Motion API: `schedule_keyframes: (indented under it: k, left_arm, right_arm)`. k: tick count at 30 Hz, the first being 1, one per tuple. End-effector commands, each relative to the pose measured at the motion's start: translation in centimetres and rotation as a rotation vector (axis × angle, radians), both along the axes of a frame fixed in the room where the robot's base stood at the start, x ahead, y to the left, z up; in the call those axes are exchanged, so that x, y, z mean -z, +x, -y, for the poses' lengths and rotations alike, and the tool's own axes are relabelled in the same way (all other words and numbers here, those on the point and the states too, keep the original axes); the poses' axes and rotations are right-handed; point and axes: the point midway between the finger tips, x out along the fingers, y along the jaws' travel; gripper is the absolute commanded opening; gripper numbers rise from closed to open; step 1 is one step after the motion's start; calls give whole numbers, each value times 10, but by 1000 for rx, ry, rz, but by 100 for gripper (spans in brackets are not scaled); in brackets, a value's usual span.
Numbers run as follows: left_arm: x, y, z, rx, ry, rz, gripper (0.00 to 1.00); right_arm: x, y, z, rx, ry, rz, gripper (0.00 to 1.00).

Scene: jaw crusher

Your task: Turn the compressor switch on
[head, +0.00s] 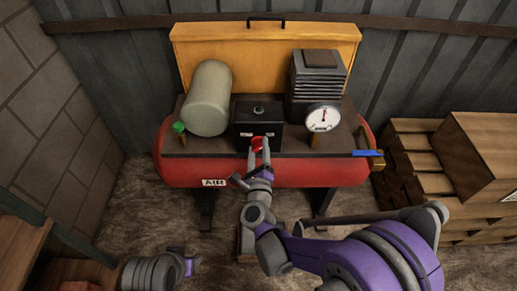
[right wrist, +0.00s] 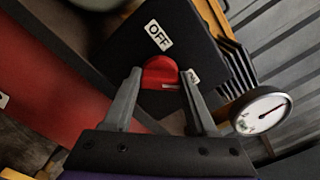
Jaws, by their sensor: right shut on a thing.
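The compressor switch is a red knob (head: 257,143) on the front of a black box (head: 258,112) on the compressor. In the right wrist view, the red knob (right wrist: 160,72) sits between the two fingers of my right gripper (right wrist: 160,85), which is shut on it. A white OFF label (right wrist: 158,35) shows on the box above the knob; a second label (right wrist: 192,77) is partly hidden by a finger. A small pale mark shows on the knob's lower right. My left gripper (head: 188,266) is low at the left in the head view, away from the compressor; its fingers are unclear.
The red tank (head: 320,173) lies under the box. A gauge (head: 323,118) is right of the box, a grey cylinder (head: 208,98) and green knob (head: 179,127) are left. A blue lever (head: 367,153) is at the tank's right end. Pallets (head: 413,160) and a carton stand right.

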Motion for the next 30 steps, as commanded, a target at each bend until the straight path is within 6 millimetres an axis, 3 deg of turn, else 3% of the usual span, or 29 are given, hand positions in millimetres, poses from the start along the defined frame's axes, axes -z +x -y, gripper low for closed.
schedule_keyframes:
  k: [16,17,18,22,30]
  left_arm:
    - [0,0,0,0,0,0,50]
    - [0,0,0,0,0,0,50]
    - [0,0,0,0,0,0,50]
    - [0,0,0,0,0,0,50]
    - [0,0,0,0,0,0,50]
  right_arm:
    - [0,0,0,-1,28,-1,2]
    - [0,0,0,-1,28,-1,59]
    - [0,0,0,-1,28,-1,66]
    - [0,0,0,-1,27,-1,88]
    - [0,-1,0,-1,26,-1,88]
